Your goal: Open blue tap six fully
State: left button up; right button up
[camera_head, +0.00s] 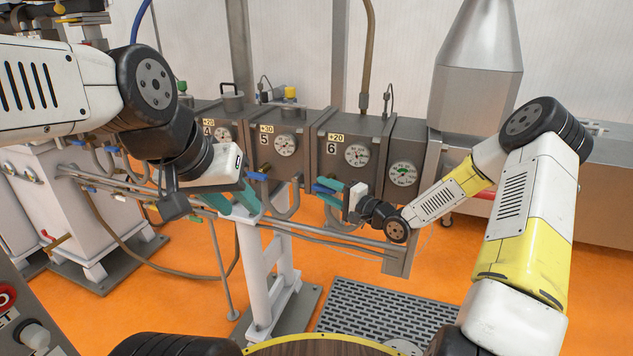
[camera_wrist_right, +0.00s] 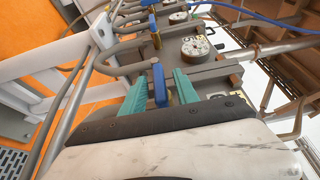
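The blue tap six handle (camera_wrist_right: 160,86) stands upright in the right wrist view, between the two teal fingers of my right gripper (camera_wrist_right: 161,88). Narrow gaps show on both sides of the handle, so the gripper is open around it. In the head view, my right gripper (camera_head: 328,190) reaches the tap from the right, and its fingers partly hide the handle. My left gripper (camera_head: 235,200) has its teal fingers apart, with nothing seen between them, above the white stand.
Box 5 (camera_head: 266,148) stands left of box 6, with its own blue tap (camera_head: 257,176) below. Metal pipes (camera_head: 330,238) run along the front under the boxes. A white stand (camera_head: 254,260) holds them up. A dark floor grate (camera_head: 380,310) lies in front.

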aim_at(317, 185)
jog(key=shift+x, duration=1.85)
grip_shut()
